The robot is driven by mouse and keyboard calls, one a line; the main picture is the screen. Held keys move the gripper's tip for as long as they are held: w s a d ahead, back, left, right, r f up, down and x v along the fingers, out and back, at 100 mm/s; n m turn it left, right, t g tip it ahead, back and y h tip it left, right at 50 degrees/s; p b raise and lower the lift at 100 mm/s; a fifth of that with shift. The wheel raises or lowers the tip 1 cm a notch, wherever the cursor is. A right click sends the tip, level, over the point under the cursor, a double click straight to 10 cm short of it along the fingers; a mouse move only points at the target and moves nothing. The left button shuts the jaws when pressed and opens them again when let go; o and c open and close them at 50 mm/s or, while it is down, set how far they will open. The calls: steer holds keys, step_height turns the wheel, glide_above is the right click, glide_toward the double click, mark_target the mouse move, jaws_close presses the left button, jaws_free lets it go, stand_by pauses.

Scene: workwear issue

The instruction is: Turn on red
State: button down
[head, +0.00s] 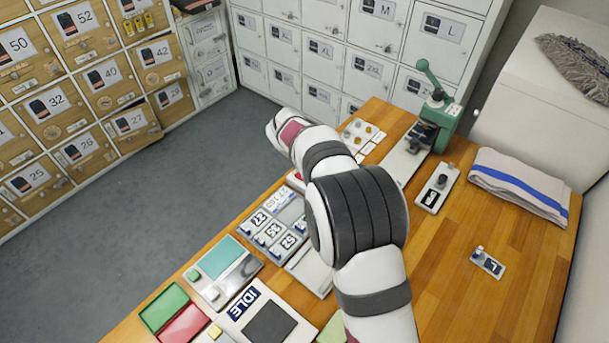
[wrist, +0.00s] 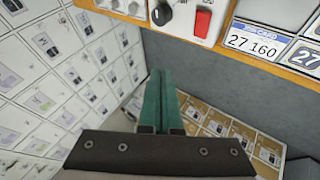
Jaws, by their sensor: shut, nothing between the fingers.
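A red switch (wrist: 203,23) sits on a pale panel at the table edge, at the top of the wrist view. A black knob (wrist: 162,12) is to its left on the same panel. In the head view a small bit of red (head: 296,176) shows beside my arm, which hides most of that panel. My gripper (wrist: 160,75) has green fingers, closed together and empty. In the wrist picture they lie below the panel, apart from the red switch, over the floor and lockers. In the head view the fingers are hidden behind my arm.
A card display (wrist: 255,42) reading 27 160 is right of the switch. Green (head: 164,306) and red (head: 185,325) pads lie at the table's near left. A green press (head: 436,120) and folded towel (head: 520,183) are at right. Lockers (head: 318,50) stand behind.

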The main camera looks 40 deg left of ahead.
steer(key=shift+d, duration=0.1)
steer(key=shift+d+f, duration=0.2)
steer(key=shift+f, duration=1.25)
steer(key=shift+d+f, duration=0.2)
steer(key=shift+f, duration=1.25)
steer(key=shift+d+f, duration=0.2)
steer(key=shift+f, duration=1.25)
steer(key=shift+f, duration=0.1)
steer(key=shift+f, duration=0.3)
steer(key=shift+d+f, duration=0.35)
steer(key=shift+f, duration=0.35)
steer(key=shift+r, duration=0.55)
